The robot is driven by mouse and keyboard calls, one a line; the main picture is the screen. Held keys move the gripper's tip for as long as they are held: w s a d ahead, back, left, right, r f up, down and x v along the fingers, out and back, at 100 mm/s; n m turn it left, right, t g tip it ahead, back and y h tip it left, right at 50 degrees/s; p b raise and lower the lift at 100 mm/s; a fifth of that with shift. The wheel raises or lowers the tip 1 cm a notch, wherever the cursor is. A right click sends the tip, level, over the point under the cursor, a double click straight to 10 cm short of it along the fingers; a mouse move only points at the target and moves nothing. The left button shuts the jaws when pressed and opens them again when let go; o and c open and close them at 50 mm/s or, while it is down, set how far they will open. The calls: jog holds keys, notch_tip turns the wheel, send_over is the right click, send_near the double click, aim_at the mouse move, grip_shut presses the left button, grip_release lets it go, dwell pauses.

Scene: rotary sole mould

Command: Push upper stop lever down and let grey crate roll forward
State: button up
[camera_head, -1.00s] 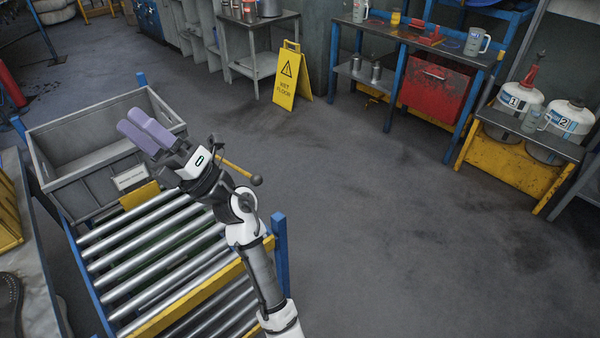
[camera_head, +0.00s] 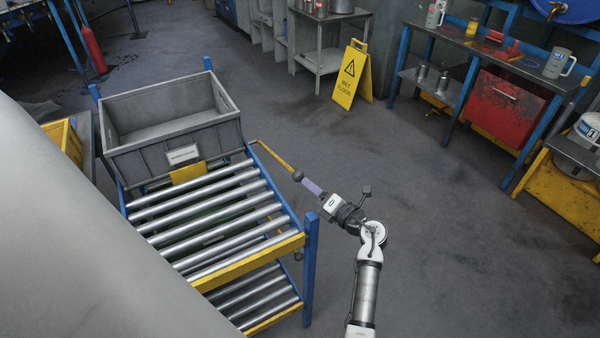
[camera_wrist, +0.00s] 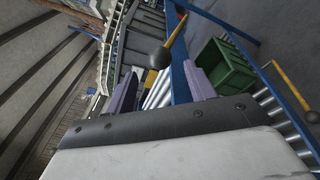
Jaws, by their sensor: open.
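The grey crate (camera_head: 200,127) sits at the far end of the upper roller deck (camera_head: 205,213), behind a raised yellow stop plate (camera_head: 188,172). The upper stop lever (camera_head: 272,156) is a yellow rod with a dark ball knob (camera_head: 297,175), sticking out from the rack's right side. My gripper (camera_head: 309,186) is beside the knob, outside the rack. In the wrist view, the knob (camera_wrist: 161,58) appears between and just ahead of the open purple fingers (camera_wrist: 160,70). Contact cannot be told. The fingers hold nothing.
A second yellow lever with a dark knob (camera_head: 298,256) is lower on the rack. The wrist view shows a green crate (camera_wrist: 228,68) on the lower level. A blue post (camera_head: 311,255) stands at the rack's near right corner. Floor to the right is clear up to the wet-floor sign (camera_head: 350,75).

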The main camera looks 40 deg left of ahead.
aim_at(298, 175)
jog(key=a, duration=0.2)
jog(key=w+a, duration=0.1)
jog(key=a, duration=0.2)
jog(key=a+p, duration=0.1)
jog(key=a, duration=0.1)
jog(key=shift+w+a, duration=0.15)
jog(key=shift+w, duration=0.1)
